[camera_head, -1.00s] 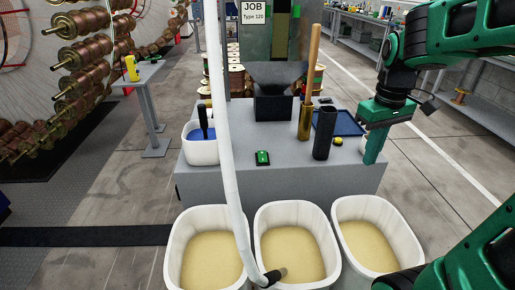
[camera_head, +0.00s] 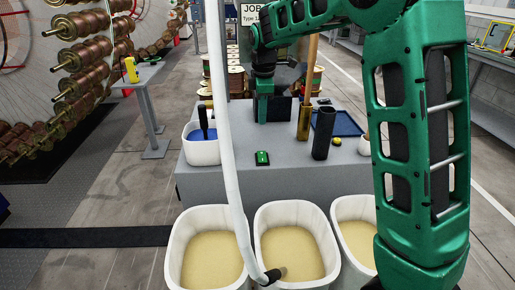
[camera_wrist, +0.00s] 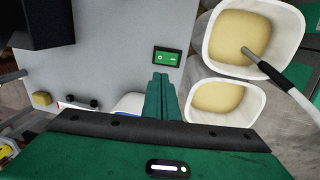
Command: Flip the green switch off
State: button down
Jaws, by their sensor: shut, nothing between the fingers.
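The green switch (camera_head: 262,158) is a small green rocker in a dark housing on top of the grey bench (camera_head: 290,180), near its front edge. It also shows in the wrist view (camera_wrist: 167,57), just beyond my fingertips. My gripper (camera_head: 263,118) is shut and empty, pointing down above the bench and behind the switch in the head view. In the wrist view my closed green fingers (camera_wrist: 160,82) end close to the switch's picture position. A gap in height seems to remain, and I see no contact. Which way the rocker is tilted is too small to tell.
A white tub with blue contents (camera_head: 202,150) stands left of the switch. A black cylinder (camera_head: 322,135), a brass cylinder (camera_head: 304,122) and a blue tray (camera_head: 348,124) stand right. White bins (camera_head: 212,212) line the front. A white hose (camera_head: 228,150) hangs before the bench.

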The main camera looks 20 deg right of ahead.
aim_at(261, 153)
jog(key=shift+w+f, duration=0.1)
dwell(0.3)
jog(key=f, duration=0.4)
jog(key=w+f, duration=0.1)
jog(key=f, duration=0.8)
jog(key=shift+w+d+f, duration=0.2)
jog(key=shift+w+f, duration=0.15)
jog(key=shift+w, duration=0.05)
jog(key=shift+a, duration=0.1)
jog(key=shift+w+a, duration=0.1)
jog(key=shift+d+f, duration=0.15)
jog(key=shift+d, duration=0.1)
jog(key=shift+a, duration=0.1)
